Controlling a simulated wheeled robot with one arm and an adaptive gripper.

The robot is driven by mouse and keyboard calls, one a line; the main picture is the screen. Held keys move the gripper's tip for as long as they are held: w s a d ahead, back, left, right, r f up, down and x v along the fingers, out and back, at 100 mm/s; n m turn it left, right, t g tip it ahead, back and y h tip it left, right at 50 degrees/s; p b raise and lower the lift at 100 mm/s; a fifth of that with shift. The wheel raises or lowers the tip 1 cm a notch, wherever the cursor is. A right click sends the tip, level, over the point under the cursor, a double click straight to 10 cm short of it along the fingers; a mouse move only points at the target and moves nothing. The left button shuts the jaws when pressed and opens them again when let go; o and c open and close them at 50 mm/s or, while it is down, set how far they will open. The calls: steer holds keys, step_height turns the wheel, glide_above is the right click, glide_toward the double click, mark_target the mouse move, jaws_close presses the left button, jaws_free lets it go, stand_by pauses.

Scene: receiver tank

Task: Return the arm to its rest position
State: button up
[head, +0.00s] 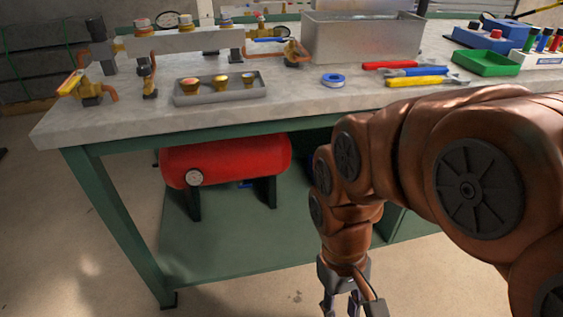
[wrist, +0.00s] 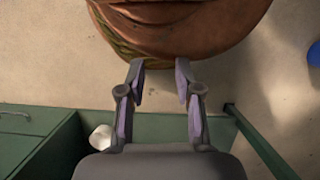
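My copper-brown arm reaches in from the right in the head view and bends down in front of the workbench (head: 290,113). My gripper (head: 345,306) hangs below the bench top at the bottom edge of the head view, its tips partly cut off. In the wrist view, the fingers of my gripper (wrist: 160,75) stand apart with nothing between them. A large rounded copper-brown surface, part of my own body, fills the top of the wrist view just beyond the fingertips; I cannot tell whether they touch it.
A red tank (head: 228,160) stands on the green lower shelf (head: 225,235). The bench top holds a metal bin (head: 362,38), a grey tray (head: 220,97), pliers (head: 415,80), tape (head: 333,80) and a green tray (head: 487,63). Bare floor (head: 60,230) lies at left.

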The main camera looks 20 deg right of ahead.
step_height(320, 180, up, 37)
steer(key=w+t+p, duration=0.1)
steer(key=t+p, duration=0.1)
steer(key=p, duration=3.2)
steer(key=shift+w+d+f, duration=0.15)
